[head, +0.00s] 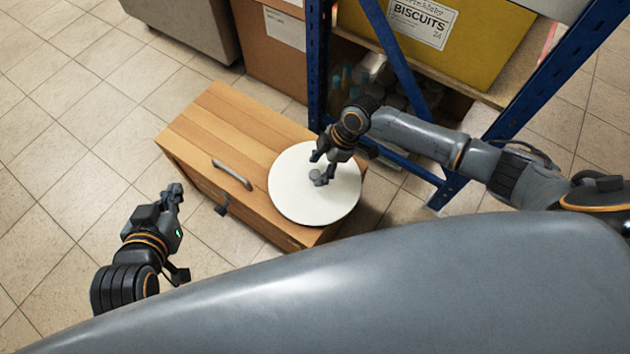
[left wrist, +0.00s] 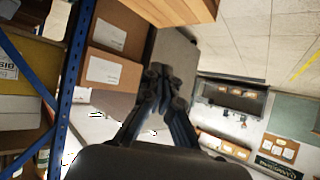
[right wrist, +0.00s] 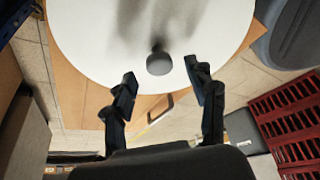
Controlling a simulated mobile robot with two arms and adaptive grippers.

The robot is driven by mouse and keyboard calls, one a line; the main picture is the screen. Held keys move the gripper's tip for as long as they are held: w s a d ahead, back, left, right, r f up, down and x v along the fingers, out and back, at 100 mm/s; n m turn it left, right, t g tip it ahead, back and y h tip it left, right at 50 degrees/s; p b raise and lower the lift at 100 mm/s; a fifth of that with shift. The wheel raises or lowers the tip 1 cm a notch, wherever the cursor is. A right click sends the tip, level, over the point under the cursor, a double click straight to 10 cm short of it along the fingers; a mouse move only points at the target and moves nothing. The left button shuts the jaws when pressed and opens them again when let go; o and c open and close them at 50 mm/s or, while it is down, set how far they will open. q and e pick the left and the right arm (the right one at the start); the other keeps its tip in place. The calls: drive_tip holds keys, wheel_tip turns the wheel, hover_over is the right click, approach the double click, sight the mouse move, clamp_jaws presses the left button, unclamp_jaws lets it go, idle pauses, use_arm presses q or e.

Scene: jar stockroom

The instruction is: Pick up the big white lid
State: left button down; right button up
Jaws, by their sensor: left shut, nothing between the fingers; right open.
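The big white lid (head: 290,200) lies flat on top of a wooden chest (head: 225,120), near its right end. A small grey knob (right wrist: 159,62) stands at the lid's middle. My right gripper (right wrist: 160,80) is open over the lid, one finger on each side and the knob just ahead, between the fingertip lines. No contact with the knob shows. In the head view the right gripper (head: 319,168) partly covers the lid. My left gripper (head: 175,192) is shut and empty, left of the chest; its closed fingers show in the left wrist view (left wrist: 161,75).
A blue-framed shelf (head: 316,70) with a yellow biscuits box (head: 430,35) stands behind the chest. A cardboard box (head: 270,45) stands left of the shelf. The tiled floor at left is clear. A red crate (right wrist: 295,120) shows in the right wrist view.

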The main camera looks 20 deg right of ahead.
sight(315, 174)
drive_tip(key=b+x, duration=0.1)
drive_tip(key=x, duration=0.2)
drive_tip(key=shift+d, duration=0.1)
drive_tip(key=shift+f, duration=0.15)
use_arm(q)
drive_tip(key=w+d+r+t+h, duration=0.1)
drive_tip(key=w+r+t, duration=0.2)
drive_tip(key=r, duration=0.2)
drive_tip(key=shift+w+d+r+t, duration=0.15)
drive_tip(key=shift+d+r+t, duration=0.1)
drive_tip(key=shift+d+t, duration=0.05)
use_arm(e)
clamp_jaws()
